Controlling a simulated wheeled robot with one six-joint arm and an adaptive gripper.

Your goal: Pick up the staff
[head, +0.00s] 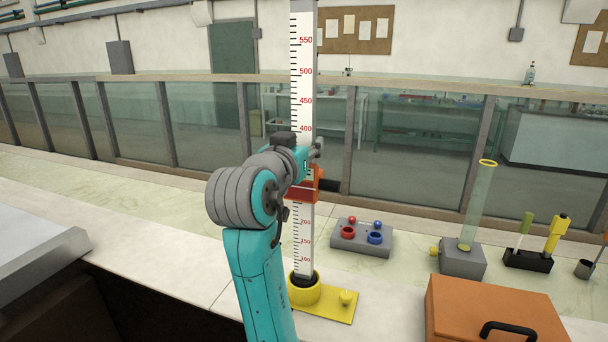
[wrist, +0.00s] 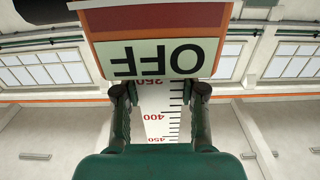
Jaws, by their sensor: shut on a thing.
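The staff (head: 303,75) is a tall white graduated board with black marks and red numbers. It stands upright, its foot in a yellow round socket (head: 304,292) on a yellow plate with a knob. My gripper (head: 308,160) is at about the staff's mid height, partly hidden by my wrist in the head view. In the wrist view my gripper (wrist: 160,93) has one finger at each edge of the staff (wrist: 162,112), shut on it. A red-orange block (head: 301,191) with a black handle sits on the staff just below; its OFF label (wrist: 157,60) shows in the wrist view.
Right of the socket is a grey box (head: 361,238) with red and blue rings. Further right are a clear tube on a grey block (head: 462,259), a black rack (head: 528,260) and an orange case (head: 493,312). A glass wall (head: 420,150) runs behind the staff.

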